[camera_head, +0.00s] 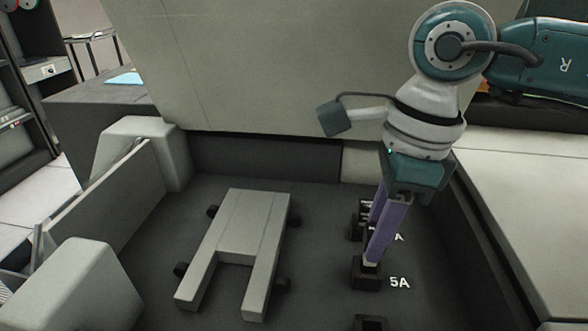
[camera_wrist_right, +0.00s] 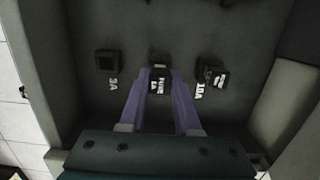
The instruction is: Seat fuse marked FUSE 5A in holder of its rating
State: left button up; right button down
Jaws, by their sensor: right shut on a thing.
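My right gripper (camera_head: 372,252) reaches down with two purple fingers to the black holder (camera_head: 367,278) labelled 5A. In the right wrist view its fingers (camera_wrist_right: 161,72) are shut on a black fuse (camera_wrist_right: 159,86) with white lettering, which reads roughly as FUSE with a small, blurred rating. The fuse is at the middle holder (camera_wrist_right: 160,58); I cannot tell if it is fully down in it. In the head view the fingers mostly hide the fuse. My left gripper is not in view.
The 10A holder (camera_wrist_right: 203,65) carries another black fuse (camera_wrist_right: 216,78) with white lettering. The 3A holder (camera_wrist_right: 106,61) looks empty. A grey forked block (camera_head: 240,230) lies left of the holders. Tray walls and pale rounded blocks (camera_head: 75,290) border the dark floor.

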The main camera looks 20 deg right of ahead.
jog(key=shift+f+b, duration=1.2)
jog(key=shift+f, duration=0.3)
jog(key=c, duration=0.5)
grip_release()
jog(key=shift+c, duration=0.2)
jog(key=r, duration=0.6)
jog(key=d+r+p, duration=0.1)
jog(key=r, duration=0.3)
jog(key=shift+s, duration=0.35)
